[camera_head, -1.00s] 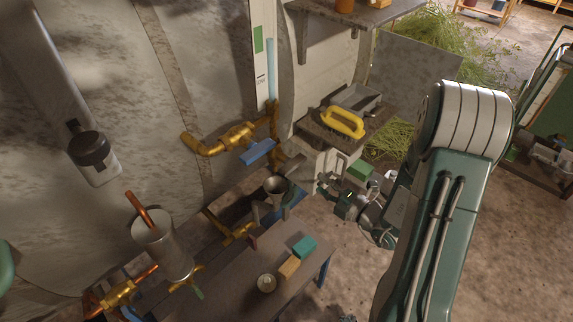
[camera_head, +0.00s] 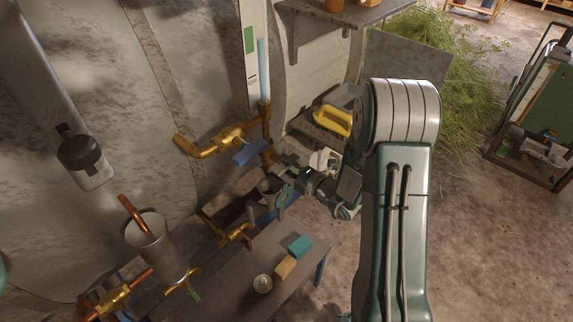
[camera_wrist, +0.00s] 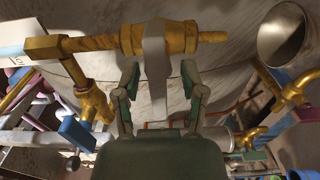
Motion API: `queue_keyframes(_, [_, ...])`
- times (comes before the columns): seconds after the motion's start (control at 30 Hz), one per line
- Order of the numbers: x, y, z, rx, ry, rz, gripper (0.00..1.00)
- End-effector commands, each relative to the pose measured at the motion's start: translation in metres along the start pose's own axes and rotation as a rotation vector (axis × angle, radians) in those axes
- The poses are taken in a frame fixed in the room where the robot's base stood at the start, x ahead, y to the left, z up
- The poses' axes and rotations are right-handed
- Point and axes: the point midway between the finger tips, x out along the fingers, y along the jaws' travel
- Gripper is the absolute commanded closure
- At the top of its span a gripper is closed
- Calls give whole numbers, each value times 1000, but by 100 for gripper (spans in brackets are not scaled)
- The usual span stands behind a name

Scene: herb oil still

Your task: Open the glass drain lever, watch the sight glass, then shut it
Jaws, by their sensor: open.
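The sight glass (camera_head: 263,70) is a pale blue upright tube beside a white board with a green mark. Brass fittings run below it. In the wrist view a brass valve (camera_wrist: 160,38) lies across the top, with a grey lever (camera_wrist: 153,75) that appears to come down from it. My gripper (camera_wrist: 161,78) is open, one finger on each side of this lever; I cannot tell whether either touches it. In the head view my gripper (camera_head: 283,174) is at the brass fittings under the sight glass, and it hides the lever there.
A blue lever (camera_head: 249,153) on a brass valve is close left of my gripper. A metal funnel (camera_wrist: 281,33) is near it on the other side. The bench (camera_head: 235,275) holds teal and tan blocks and a small round cup. A yellow-handled brush (camera_head: 332,120) lies behind.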

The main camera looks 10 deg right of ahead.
Motion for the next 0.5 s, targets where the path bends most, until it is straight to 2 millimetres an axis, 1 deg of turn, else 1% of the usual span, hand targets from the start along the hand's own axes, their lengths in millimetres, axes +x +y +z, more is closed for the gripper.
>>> queue_keyframes(0.03, [0,0,0,0,0,0,46])
queue_keyframes(0.07, [0,0,0,0,0,0,60])
queue_keyframes(0.1, [0,0,0,0,0,0,78])
queue_keyframes(0.13, [0,0,0,0,0,0,91])
queue_keyframes(0.17, [0,0,0,0,0,0,100])
queue_keyframes(0.5, [0,-2,0,-8,0,-4,100])
